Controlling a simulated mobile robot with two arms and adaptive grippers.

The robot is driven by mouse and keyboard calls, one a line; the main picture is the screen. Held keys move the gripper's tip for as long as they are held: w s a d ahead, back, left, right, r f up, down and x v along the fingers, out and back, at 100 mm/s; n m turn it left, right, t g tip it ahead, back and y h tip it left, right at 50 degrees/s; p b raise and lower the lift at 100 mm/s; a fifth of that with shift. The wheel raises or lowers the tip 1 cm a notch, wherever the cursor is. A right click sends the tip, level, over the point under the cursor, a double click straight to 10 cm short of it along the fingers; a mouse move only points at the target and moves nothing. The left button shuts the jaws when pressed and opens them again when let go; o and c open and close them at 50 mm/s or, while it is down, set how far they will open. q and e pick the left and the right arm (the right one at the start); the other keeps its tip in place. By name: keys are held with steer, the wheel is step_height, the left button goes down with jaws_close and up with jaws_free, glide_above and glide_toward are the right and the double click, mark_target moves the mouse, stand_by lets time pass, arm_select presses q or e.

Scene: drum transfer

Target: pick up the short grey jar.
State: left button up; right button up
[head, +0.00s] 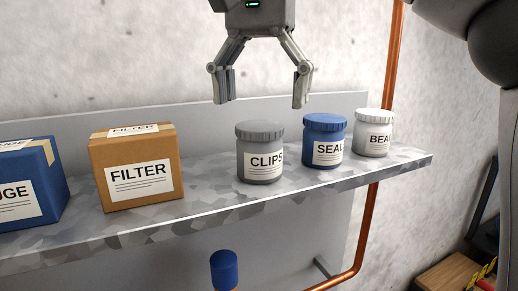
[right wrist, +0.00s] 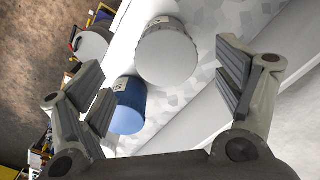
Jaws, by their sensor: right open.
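The short grey jar (head: 260,165) with a ribbed grey lid and a label reading CLIPS stands upright on the shelf in the head view. My right gripper (head: 262,100) is open above it, its fingers pointing down and spread wider than the lid, touching nothing. In the right wrist view the jar's round lid (right wrist: 167,54) shows beyond and between the open fingers (right wrist: 165,88). My left gripper is not in view.
A blue jar (head: 323,150) stands close right of the grey jar, with a white jar (head: 373,140) beyond. A FILTER box (head: 136,180) and a blue box (head: 30,185) stand left on the speckled shelf (head: 215,204). A copper pipe (head: 366,225) runs at the right.

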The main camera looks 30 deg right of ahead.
mark_target(260, 125)
steer(key=shift+w+f, duration=0.2)
steer(key=shift+f, duration=0.15)
steer(key=shift+w+f, duration=0.2)
steer(key=shift+f, duration=1.05)
steer(key=shift+s+f, duration=0.1)
steer(key=shift+f, duration=0.05)
steer(key=shift+d+f, duration=0.1)
steer(key=shift+f, duration=0.55)
step_height(260, 125, down, 3)
steer(key=shift+r, duration=0.15)
steer(key=shift+w+f, duration=0.2)
steer(key=shift+f, duration=0.45)
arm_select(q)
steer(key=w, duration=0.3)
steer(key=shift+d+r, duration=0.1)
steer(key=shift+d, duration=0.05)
arm_select(e)
steer(key=shift+f, duration=0.15)
